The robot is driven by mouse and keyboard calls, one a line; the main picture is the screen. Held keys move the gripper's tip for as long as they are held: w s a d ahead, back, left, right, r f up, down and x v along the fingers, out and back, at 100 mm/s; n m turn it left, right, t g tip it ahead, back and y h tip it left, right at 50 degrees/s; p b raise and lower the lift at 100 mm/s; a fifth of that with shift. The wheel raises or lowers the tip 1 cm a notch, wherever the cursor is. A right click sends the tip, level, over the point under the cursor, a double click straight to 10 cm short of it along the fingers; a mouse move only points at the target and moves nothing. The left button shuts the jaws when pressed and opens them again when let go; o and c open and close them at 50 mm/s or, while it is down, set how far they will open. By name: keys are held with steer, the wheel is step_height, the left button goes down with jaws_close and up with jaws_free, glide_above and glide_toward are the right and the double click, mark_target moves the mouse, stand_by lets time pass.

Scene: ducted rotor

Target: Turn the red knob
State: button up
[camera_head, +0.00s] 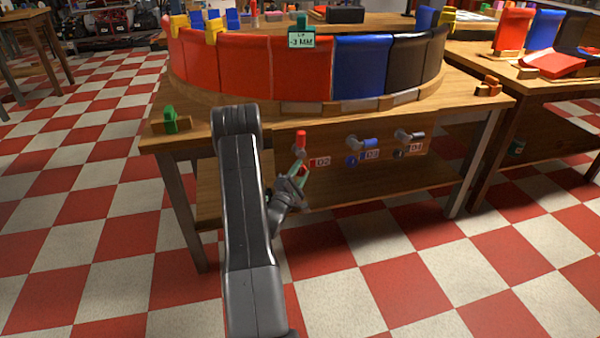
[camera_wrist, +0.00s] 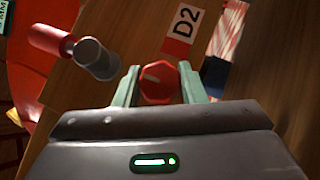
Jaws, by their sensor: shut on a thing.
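The red knob (camera_wrist: 158,84) is many-sided with a pale mark on its face. In the wrist view it sits between the two pale green fingers of my gripper (camera_wrist: 159,80), which are shut on it from both sides. In the head view my gripper (camera_head: 301,170) reaches the front panel under the table's edge, just below a red-tipped lever. The knob shows there only as a small red patch between the fingers, mostly covered.
The red-tipped lever (camera_wrist: 70,50) sticks out close by, left of my gripper in the wrist view. A D2 label (camera_wrist: 182,30) is beside the knob. Blue (camera_head: 369,143) and dark (camera_head: 408,136) levers are further right. The ring of red, blue and dark panels (camera_head: 300,67) stands above.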

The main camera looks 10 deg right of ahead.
steer(key=shift+r+m+g, duration=0.1)
steer(key=shift+m+g, duration=0.2)
steer(key=shift+r+m+g+y+p, duration=0.1)
steer(key=shift+m+g+y+p, duration=0.2)
steer(key=shift+m+g+p, duration=0.45)
steer(key=m+g+y+p, duration=0.1)
steer(key=m+p, duration=0.1)
steer(key=m, duration=0.1)
steer(key=shift+r+g+p, duration=0.15)
steer(key=shift+g+p, duration=0.2)
steer(key=shift+p, duration=0.05)
steer(key=m+g+y+p, duration=0.1)
steer(key=m+y+p, duration=0.1)
steer(key=p, duration=0.1)
steer(key=shift+g, duration=0.3)
steer(key=m+g+y+p, duration=0.1)
steer(key=m+y+p, duration=0.1)
steer(key=y+p, duration=0.1)
steer(key=shift+f+m+g+y, duration=0.3)
steer(key=shift+m+y, duration=0.45)
steer(key=shift+y, duration=0.35)
steer(key=shift+m+y+b, duration=0.3)
steer(key=shift+y+b, duration=0.2)
steer(key=shift+b, duration=0.15)
